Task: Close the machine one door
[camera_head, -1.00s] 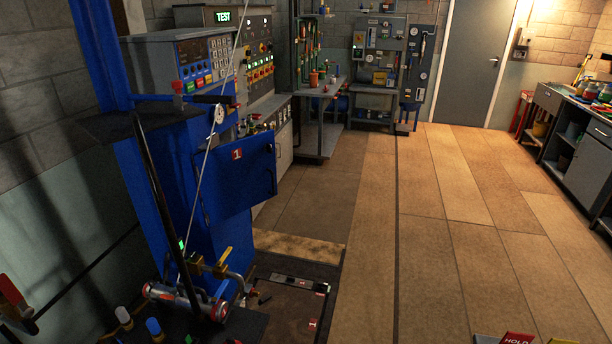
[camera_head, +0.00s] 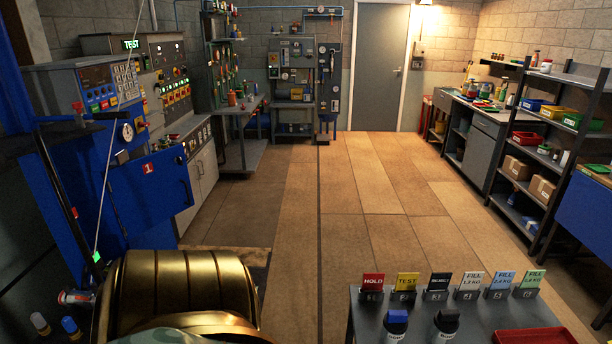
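The machine one door (camera_head: 150,196) is a blue panel with a red "1" label, at the left of the head view. It stands swung out from the blue machine body (camera_head: 78,172), so it looks open. A large gold arm part of mine fills the bottom left, below and in front of the door, and hides the floor and lower machine there. I cannot tell whether it touches the door. Neither gripper shows in this view.
A table (camera_head: 362,318) with coloured label cards, dark-bodied bottles and a red tray (camera_head: 535,337) stands at the bottom right. Shelving (camera_head: 513,190) lines the right side. The wooden floor (camera_head: 360,190) in the middle is clear.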

